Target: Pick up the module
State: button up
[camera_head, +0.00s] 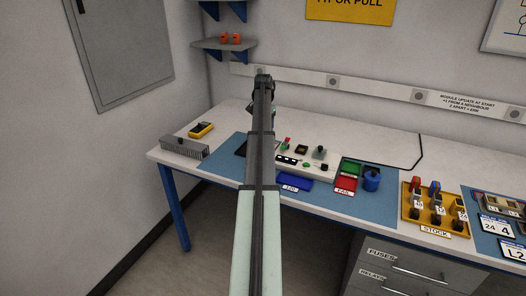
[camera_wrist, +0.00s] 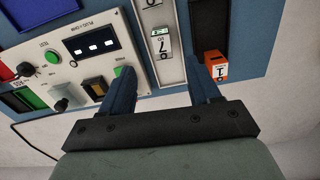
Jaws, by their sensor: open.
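My gripper (camera_wrist: 163,82) is open in the wrist view, its two blue fingers apart with nothing between them. A small white module with a green band (camera_wrist: 161,43) sits in a pale strip ahead of the gap between the fingers. An orange module with a dark mark (camera_wrist: 215,66) sits in a dark slot beyond the right finger. I cannot tell which module is meant. In the head view my arm hides much of the bench's middle, and the gripper's fingers cannot be made out there.
A pale test panel (camera_wrist: 85,75) with display, knobs and buttons lies left of the fingers. In the head view, blue (camera_head: 295,184) and red (camera_head: 343,190) trays, a blue cup (camera_head: 371,180), a grey finned block (camera_head: 185,147) and a yellow meter (camera_head: 201,130) stand on the bench.

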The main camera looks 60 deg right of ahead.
notch_tip(320, 180, down, 10)
jog(key=shift+w+d, duration=0.15)
dwell(0.5)
jog(key=shift+c, duration=0.3)
jog(key=c, duration=1)
notch_tip(320, 180, up, 10)
jog(key=shift+r, duration=0.1)
